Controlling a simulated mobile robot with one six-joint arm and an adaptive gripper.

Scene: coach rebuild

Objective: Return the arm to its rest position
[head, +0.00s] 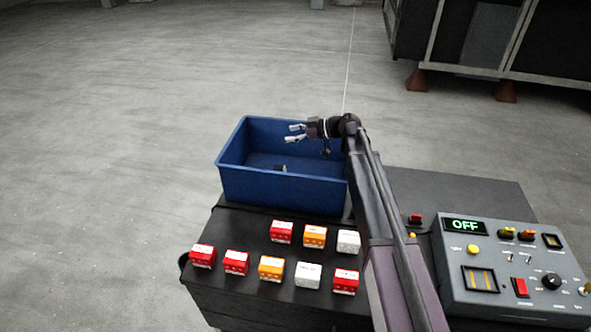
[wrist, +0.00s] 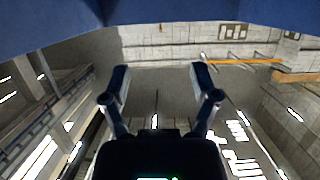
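My gripper (head: 292,133) is at the end of my extended arm, over the right part of the blue bin (head: 270,189) in the head view. Its two fingers point left, spread apart, with nothing between them. In the wrist view my gripper (wrist: 160,74) also shows two separated, empty fingers. Blue surfaces of the bin (wrist: 190,12) fill the top edge of that view. A small dark item (head: 281,168) lies inside the bin; it is too small to identify.
Several red, orange and white boxes (head: 281,231) stand on the black surface (head: 225,268) in front of the bin. A grey control panel (head: 510,262) reading OFF is at the right. A large dark cabinet (head: 490,40) is behind. The floor at left is clear.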

